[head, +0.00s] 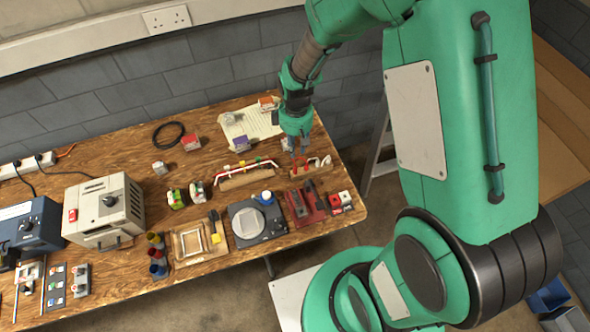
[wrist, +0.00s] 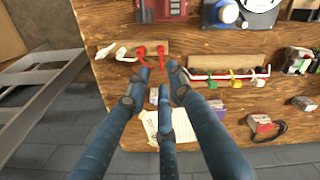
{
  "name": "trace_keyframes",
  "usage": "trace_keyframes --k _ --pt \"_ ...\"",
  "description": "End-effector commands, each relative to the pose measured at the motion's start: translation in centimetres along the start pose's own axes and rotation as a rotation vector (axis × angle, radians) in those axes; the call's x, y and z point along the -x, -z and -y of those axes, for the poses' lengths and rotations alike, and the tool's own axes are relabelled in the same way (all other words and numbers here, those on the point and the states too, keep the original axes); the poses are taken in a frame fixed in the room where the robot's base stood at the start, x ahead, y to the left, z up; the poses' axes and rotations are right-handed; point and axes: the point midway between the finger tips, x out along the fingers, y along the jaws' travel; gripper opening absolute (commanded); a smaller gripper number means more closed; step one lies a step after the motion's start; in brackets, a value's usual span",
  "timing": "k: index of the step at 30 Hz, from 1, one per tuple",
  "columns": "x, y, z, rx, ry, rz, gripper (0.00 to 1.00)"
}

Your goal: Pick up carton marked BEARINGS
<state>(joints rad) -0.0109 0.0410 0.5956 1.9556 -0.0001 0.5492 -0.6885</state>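Several small cartons lie on the wooden workbench (head: 120,225); I cannot read which is marked BEARINGS. In the head view there is a red-topped carton (head: 191,142), a purple one (head: 241,143), an orange one (head: 267,102) and a whitish one (head: 160,168). The wrist view shows the purple carton (wrist: 217,105) and the red one (wrist: 262,123) right of my fingers. My gripper (head: 299,156) points down over the bench's right part, by a wooden block with red hooked pieces (head: 297,172). Its blue fingers (wrist: 161,78) are apart, with nothing held. A small pale item (wrist: 153,97) shows between them, partly covered.
A paper sheet (head: 250,122) lies at the back. A wooden rack with a red-and-white bar (head: 246,174) stands left of my gripper. A scale (head: 257,222) and a red vise-like tool (head: 304,206) stand in front. A ladder (head: 378,150) leans beyond the bench's right end.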

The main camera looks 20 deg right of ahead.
Motion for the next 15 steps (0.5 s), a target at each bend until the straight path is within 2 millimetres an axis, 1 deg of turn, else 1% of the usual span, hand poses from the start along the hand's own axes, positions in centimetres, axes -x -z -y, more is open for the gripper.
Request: trace_keyframes --k 11,15 --pt "-0.16 0.02 -0.01 0.002 0.000 0.000 0.22" --pt "-0.79 0.01 0.00 0.002 0.001 0.001 0.22"
